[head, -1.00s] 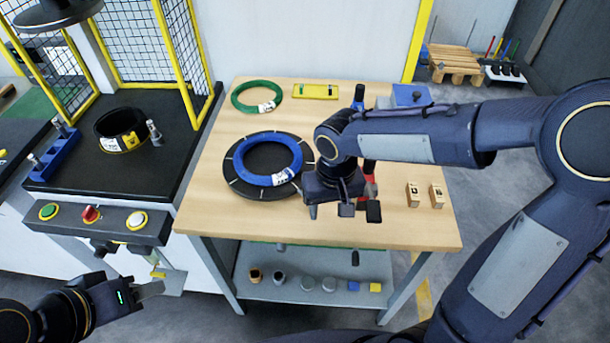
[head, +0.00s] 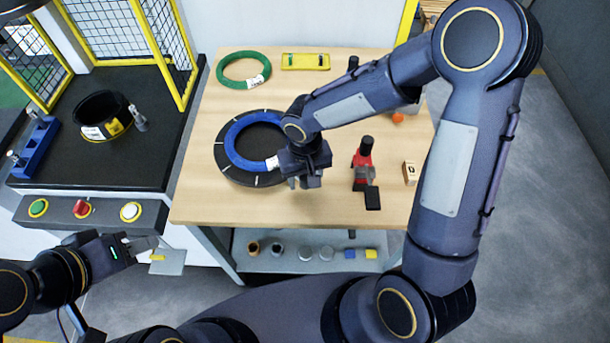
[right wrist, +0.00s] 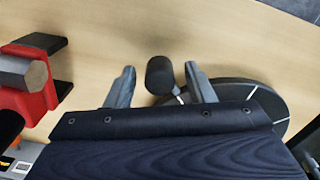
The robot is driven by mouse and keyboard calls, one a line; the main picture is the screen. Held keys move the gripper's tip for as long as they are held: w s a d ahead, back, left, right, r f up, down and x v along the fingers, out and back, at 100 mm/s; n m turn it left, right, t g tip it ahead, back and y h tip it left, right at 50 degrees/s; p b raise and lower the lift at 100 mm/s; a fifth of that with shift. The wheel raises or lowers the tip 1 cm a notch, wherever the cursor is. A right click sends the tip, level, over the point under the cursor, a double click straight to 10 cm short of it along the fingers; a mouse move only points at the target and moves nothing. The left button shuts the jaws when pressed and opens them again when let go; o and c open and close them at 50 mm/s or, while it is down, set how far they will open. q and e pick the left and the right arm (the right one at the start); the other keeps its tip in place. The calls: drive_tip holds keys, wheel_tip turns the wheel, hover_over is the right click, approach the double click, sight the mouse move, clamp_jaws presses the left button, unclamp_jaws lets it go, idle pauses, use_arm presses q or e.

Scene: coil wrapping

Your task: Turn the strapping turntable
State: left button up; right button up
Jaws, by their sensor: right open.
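The strapping turntable (head: 222,152) is a black disc with white radial marks, lying on the wooden table. A blue coil (head: 232,135) with a white label lies on it. My right gripper (head: 305,182) is over the disc's right front edge, pointing down. In the right wrist view, its fingers (right wrist: 159,70) are open on either side of a black round knob (right wrist: 159,77) beside the disc (right wrist: 252,97); I cannot tell whether they touch it. The gripper hides this knob in the head view. My left gripper (head: 143,246) is at lower left, away from the turntable; its jaw opening is unclear.
A red tool (head: 363,155) and a wooden block (head: 410,173) stand to the right. A green coil (head: 236,82) and a yellow level (head: 306,61) lie at the back. A button panel (head: 85,209) is at left. The table front is clear.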

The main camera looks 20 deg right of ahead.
drive_tip(key=shift+f, duration=0.2)
drive_tip(key=shift+c, duration=0.3)
clamp_jaws()
